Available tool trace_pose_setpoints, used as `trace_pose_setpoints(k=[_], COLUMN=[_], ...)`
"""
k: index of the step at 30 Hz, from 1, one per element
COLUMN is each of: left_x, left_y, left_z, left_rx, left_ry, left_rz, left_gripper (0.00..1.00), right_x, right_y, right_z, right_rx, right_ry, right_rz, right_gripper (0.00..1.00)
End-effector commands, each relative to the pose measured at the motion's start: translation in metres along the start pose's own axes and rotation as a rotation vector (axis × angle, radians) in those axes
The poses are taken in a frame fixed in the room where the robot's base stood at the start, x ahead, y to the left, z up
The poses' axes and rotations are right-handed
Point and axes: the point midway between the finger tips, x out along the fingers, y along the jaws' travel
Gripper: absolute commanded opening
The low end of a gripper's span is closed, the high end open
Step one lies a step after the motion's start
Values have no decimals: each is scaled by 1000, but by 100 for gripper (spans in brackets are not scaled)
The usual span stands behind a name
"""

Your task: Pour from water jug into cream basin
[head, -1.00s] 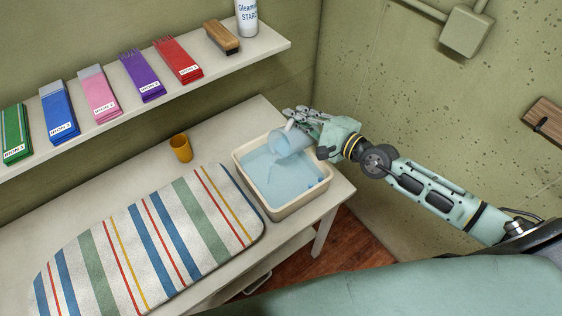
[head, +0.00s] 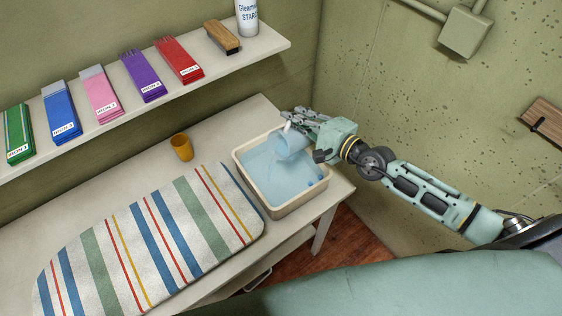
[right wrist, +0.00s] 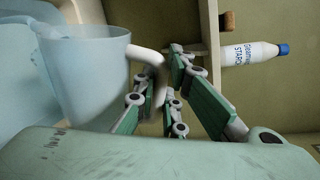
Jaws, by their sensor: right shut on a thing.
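The cream basin (head: 284,211) stands at the right end of the table and holds blue water. The translucent blue water jug (head: 288,147) is tilted over the basin's far right part, its mouth toward the basin. In the right wrist view the jug (right wrist: 95,75) fills the left side, with its white handle (right wrist: 160,70) between my fingers. My right gripper (head: 303,121) is shut on the jug's handle; it also shows in the right wrist view (right wrist: 160,95). Whether water is flowing from the jug is hard to tell. My left gripper is not in view.
A striped pad (head: 150,240) covers the table's front left, and a yellow cup (head: 182,147) stands behind it. A shelf (head: 270,47) above holds colored packets, a brush (head: 222,37) and a starch bottle (head: 247,17). A wall rises close at the right.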

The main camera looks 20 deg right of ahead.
Motion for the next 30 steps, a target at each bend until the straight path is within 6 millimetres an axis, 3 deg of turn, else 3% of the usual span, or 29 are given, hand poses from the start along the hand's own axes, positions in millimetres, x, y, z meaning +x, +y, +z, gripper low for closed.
trace_pose_setpoints(k=[10, 24, 30], left_x=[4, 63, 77], left_y=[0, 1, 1], left_z=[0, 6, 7], left_rx=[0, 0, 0], left_ry=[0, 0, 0], left_rz=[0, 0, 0], left_gripper=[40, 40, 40], right_x=[0, -1, -2], right_y=[0, -8, -14], right_z=[-2, -24, -30], right_rx=[8, 218, 285], right_ry=[-2, -39, -50], right_rz=[-3, -4, -3], right_gripper=[0, 0, 0])
